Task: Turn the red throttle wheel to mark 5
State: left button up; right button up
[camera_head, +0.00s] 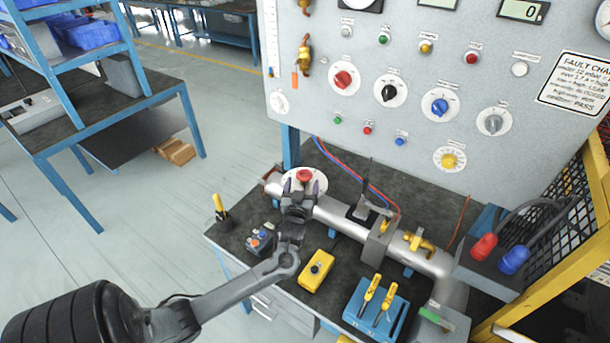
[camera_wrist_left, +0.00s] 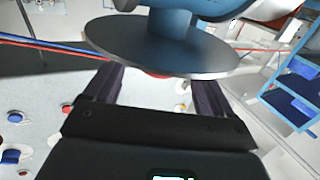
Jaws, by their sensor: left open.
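The red throttle wheel (camera_head: 304,175) sits on a round white dial plate (camera_head: 319,185) at the left end of the grey pipe on the bench. My left gripper (camera_head: 300,185) is open at the near side of the wheel, its dark fingers one on each side. In the left wrist view the grey disc (camera_wrist_left: 160,50) spans the top, with a sliver of red wheel (camera_wrist_left: 157,76) under its edge between the spread fingers. I cannot tell whether the fingers touch the wheel. The dial's marks are not readable. My right gripper is not in view.
The grey pipe (camera_head: 340,219) runs right across the dark bench. A yellow box (camera_head: 316,271), a blue holder (camera_head: 362,313) with yellow-handled tools and a small button box (camera_head: 259,242) stand in front. The grey control panel (camera_head: 300,120) with several knobs rises behind.

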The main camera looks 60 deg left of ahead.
aim_at(305, 173)
pick_arm(q)
jog(key=x, duration=0.6)
jog(key=shift+w+a+b, duration=0.15)
jog(key=shift+a+b, duration=0.05)
jog(key=shift+b, duration=0.15)
jog(key=c, duration=1)
jog(key=shift+o, duration=0.2)
